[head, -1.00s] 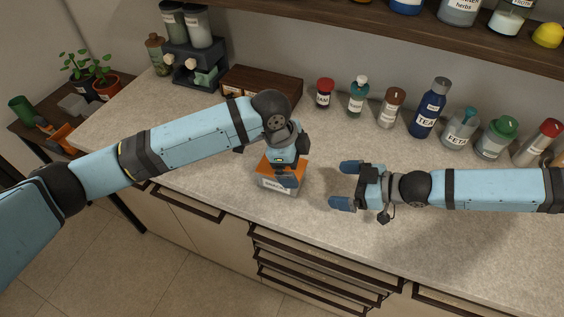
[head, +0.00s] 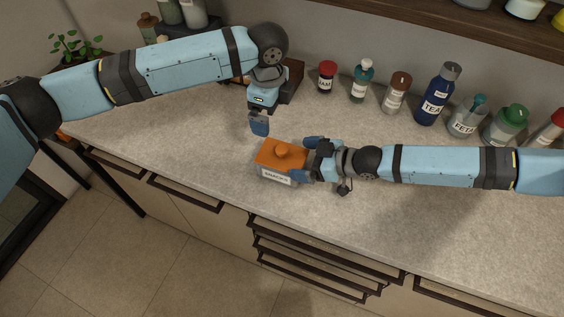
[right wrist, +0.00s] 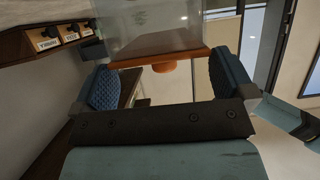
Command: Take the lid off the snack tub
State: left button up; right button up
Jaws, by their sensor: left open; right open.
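The snack tub (head: 277,178) is a small clear box with a white label, standing on the counter. Its orange lid (head: 268,154) sits on top, with a round knob (head: 283,150). My right gripper (head: 305,158) is open at the tub's right end, one finger toward the back side and one toward the front; I cannot tell whether they touch it. In the right wrist view the clear tub (right wrist: 150,18), lid (right wrist: 150,48) and knob (right wrist: 165,67) lie ahead between the open fingers. My left gripper (head: 259,126) is open and empty, above and behind the tub, apart from the lid.
Several bottles and jars, among them a dark blue tea bottle (head: 437,95) and a red-capped jar (head: 327,78), line the back of the counter (head: 200,170). A dark wooden box (head: 291,80) stands behind my left gripper. The counter is clear left of the tub.

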aim_at(290, 158)
jog(key=shift+x, duration=1.85)
